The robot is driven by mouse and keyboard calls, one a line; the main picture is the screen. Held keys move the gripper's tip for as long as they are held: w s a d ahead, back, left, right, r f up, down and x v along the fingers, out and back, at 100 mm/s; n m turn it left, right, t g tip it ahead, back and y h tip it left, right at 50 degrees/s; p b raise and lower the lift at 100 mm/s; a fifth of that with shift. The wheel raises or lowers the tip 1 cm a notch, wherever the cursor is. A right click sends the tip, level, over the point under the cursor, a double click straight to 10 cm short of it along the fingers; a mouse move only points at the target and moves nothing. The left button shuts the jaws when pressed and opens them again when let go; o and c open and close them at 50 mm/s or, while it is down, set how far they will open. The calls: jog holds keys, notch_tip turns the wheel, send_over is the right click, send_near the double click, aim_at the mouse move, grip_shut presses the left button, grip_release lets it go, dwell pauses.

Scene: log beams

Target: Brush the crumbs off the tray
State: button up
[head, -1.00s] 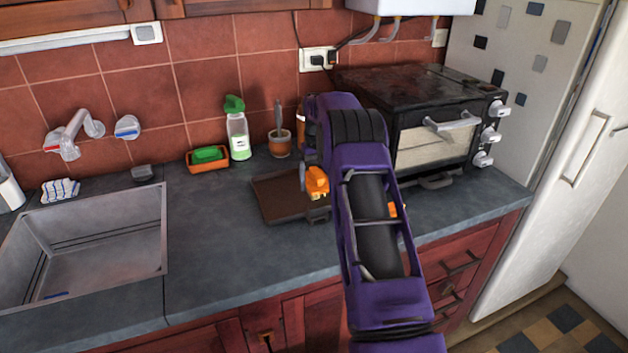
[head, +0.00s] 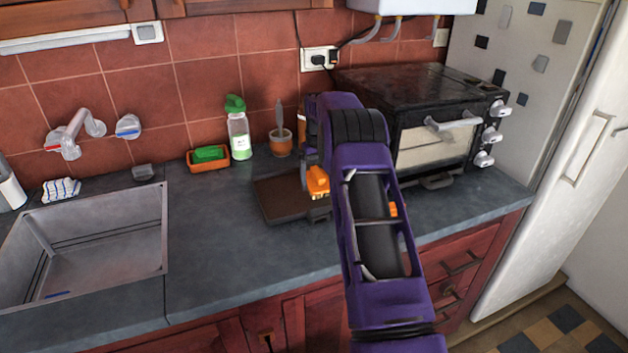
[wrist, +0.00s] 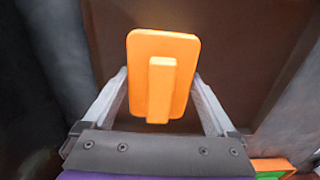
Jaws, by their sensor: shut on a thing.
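In the wrist view the tray's dark brown surface (wrist: 235,60) fills the background. My gripper (wrist: 160,80) is over the tray, shut on the handle of an orange brush (wrist: 143,45) with a flat, rounded rectangular back. The brush's underside is hidden, so I cannot tell whether it touches the tray. I cannot make out any crumbs in either view.
A black oven (head: 420,110) stands behind and right of my arm. Behind the tray are a pot with a utensil (head: 280,142), a green-capped bottle (head: 239,135) and an orange dish with a green sponge (head: 209,158). A sink (head: 95,245) is left; counter between is clear.

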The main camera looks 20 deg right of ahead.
jog(key=shift+a+f, duration=0.1)
jog(key=shift+a, duration=0.5)
jog(key=shift+r, duration=3.55)
